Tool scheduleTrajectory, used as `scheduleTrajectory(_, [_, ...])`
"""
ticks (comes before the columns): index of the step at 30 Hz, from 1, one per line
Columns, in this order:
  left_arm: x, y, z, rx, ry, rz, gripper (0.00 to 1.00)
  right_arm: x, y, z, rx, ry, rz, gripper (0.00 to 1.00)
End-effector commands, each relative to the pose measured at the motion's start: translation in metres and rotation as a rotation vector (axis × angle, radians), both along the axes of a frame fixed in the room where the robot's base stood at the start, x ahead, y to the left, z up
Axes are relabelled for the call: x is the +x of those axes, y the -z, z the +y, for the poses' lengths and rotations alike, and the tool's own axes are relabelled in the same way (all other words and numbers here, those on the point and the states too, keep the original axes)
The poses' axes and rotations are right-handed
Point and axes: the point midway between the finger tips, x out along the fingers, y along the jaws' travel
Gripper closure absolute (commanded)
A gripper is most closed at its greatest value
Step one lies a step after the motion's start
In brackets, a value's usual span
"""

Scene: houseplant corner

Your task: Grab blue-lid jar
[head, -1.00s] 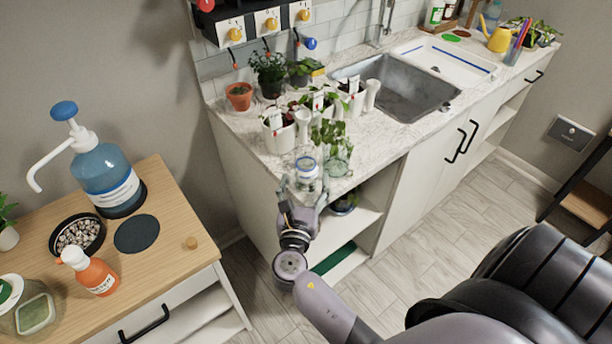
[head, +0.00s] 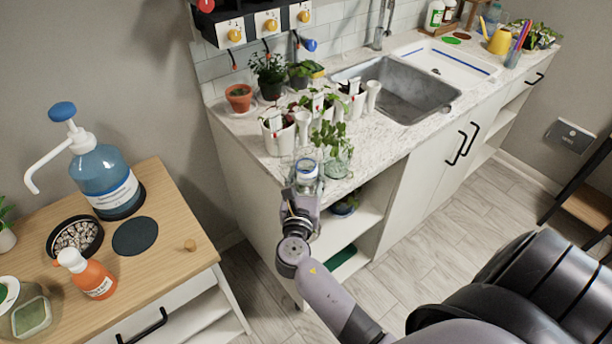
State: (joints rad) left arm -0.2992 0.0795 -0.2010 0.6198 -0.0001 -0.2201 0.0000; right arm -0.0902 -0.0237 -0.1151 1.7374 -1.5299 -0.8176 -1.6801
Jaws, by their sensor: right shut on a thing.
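The blue-lid jar (head: 307,169) is a small clear jar with a blue-ringed lid, at the front left corner of the counter in the head view. My right gripper (head: 306,180) reaches up from below and is shut on the jar, with its fingers around the jar's sides. The jar looks upright. Its lower part is hidden by the gripper, so I cannot tell whether it touches the counter. My left gripper is not in view.
A glass with a leafy cutting (head: 338,162) stands just right of the jar. White planters (head: 278,137) with seedlings stand behind it. The sink (head: 402,90) is farther right. A wooden table (head: 172,222) with a blue pump bottle (head: 104,180) is at the left.

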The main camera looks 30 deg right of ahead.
Motion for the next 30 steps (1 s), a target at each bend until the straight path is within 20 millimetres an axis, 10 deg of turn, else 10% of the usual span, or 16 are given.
scheduleTrajectory(12, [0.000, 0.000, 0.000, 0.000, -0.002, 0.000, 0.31, 0.000, -0.001, 0.000, 0.000, 0.000, -0.001, 0.88])
scheduleTrajectory(30, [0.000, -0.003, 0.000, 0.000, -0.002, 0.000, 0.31, 0.000, -0.015, 0.000, 0.000, 0.000, -0.003, 0.88])
